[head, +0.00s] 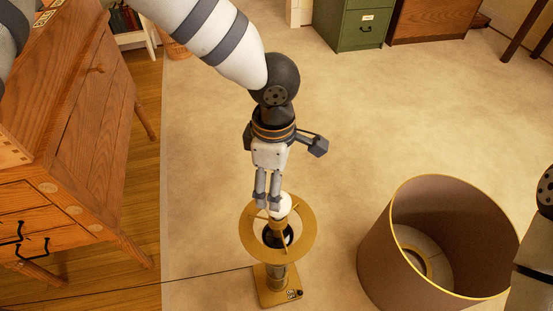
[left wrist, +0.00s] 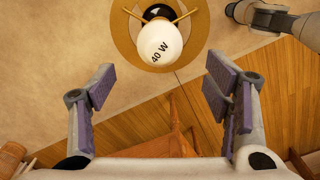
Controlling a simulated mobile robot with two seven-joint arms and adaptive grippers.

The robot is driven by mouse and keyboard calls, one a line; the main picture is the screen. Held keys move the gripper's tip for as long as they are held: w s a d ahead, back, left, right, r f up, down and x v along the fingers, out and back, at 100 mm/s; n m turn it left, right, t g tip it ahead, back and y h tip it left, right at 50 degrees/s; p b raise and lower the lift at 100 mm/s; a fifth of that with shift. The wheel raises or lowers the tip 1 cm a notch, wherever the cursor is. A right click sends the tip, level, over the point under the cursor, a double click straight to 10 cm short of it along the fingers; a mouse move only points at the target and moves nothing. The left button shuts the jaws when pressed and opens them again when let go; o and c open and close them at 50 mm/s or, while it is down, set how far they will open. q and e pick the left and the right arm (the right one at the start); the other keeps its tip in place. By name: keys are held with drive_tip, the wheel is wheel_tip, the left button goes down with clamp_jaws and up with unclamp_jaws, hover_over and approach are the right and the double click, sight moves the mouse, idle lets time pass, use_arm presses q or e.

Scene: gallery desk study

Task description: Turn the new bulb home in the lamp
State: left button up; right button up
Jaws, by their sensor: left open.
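The lamp (head: 277,272) stands on the carpet with a square brass base and a wide brass ring (head: 248,238) on spokes. The white bulb (head: 284,204) sits upright at the lamp's top, above the middle of the ring. In the left wrist view the bulb (left wrist: 160,45) is marked "40 W"; its lower end is hidden. My left gripper (head: 268,203) points down beside the bulb. In the left wrist view the left gripper (left wrist: 167,85) is open with nothing between its pads; the bulb is beyond the fingertips. My right gripper is not seen.
A large brown lampshade (head: 377,254) with a gold rim stands open side up on the carpet, right of the lamp. A wooden desk (head: 75,90) is at the left. A dark cord (head: 200,276) runs left from the lamp. A green cabinet (head: 350,25) stands behind, with open carpet between.

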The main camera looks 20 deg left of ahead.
use_arm(q)
wheel_tip(320, 180, down, 8)
drive_tip(key=shift+b, duration=0.3)
drive_tip(key=c, duration=1)
drive_tip(key=shift+o, duration=0.2)
drive_tip(key=m, duration=0.4)
